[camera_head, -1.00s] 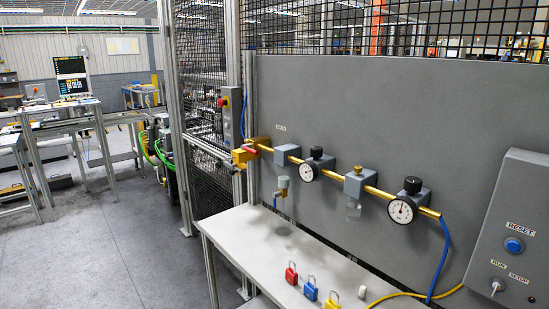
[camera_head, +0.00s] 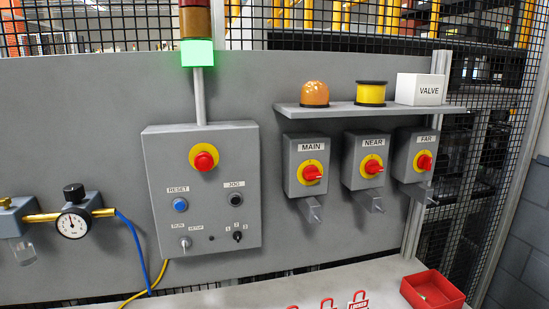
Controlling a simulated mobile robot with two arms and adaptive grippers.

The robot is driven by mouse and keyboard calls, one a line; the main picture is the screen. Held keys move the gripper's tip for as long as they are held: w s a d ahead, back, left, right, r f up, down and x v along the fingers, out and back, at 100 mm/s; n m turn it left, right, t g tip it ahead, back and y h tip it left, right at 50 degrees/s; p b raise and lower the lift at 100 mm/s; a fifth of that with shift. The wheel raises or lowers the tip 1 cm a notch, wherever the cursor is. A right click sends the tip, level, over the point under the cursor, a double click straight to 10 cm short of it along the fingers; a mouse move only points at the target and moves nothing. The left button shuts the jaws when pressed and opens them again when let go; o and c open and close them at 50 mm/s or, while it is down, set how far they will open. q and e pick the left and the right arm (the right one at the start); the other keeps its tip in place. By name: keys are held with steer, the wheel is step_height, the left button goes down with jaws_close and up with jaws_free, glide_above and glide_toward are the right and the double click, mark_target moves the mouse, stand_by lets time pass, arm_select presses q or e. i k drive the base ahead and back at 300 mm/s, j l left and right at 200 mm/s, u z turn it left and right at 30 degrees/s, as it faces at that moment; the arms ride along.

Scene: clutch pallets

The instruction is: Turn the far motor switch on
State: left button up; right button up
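The far motor switch box (camera_head: 414,154) is grey, labelled FAR, and is the rightmost of three switch boxes on the grey panel. Its red rotary handle (camera_head: 424,163) sits on a yellow disc. The near switch (camera_head: 372,165), labelled NEAR, and the main switch (camera_head: 311,172), labelled MAIN, are to its left with similar red handles. Whether the far handle stands at on or off is too small to tell. A grey bracket-like part hangs under each box. Neither of my grippers is in view.
A shelf (camera_head: 365,108) above the switches holds an orange dome, a yellow spool and a white VALVE box (camera_head: 420,89). A control box (camera_head: 205,215) with a red button is left. A red tray (camera_head: 433,291) and red tags stand on the table below. Mesh fencing is at right.

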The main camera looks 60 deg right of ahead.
mark_target(424, 162)
steer(key=z, duration=2.9)
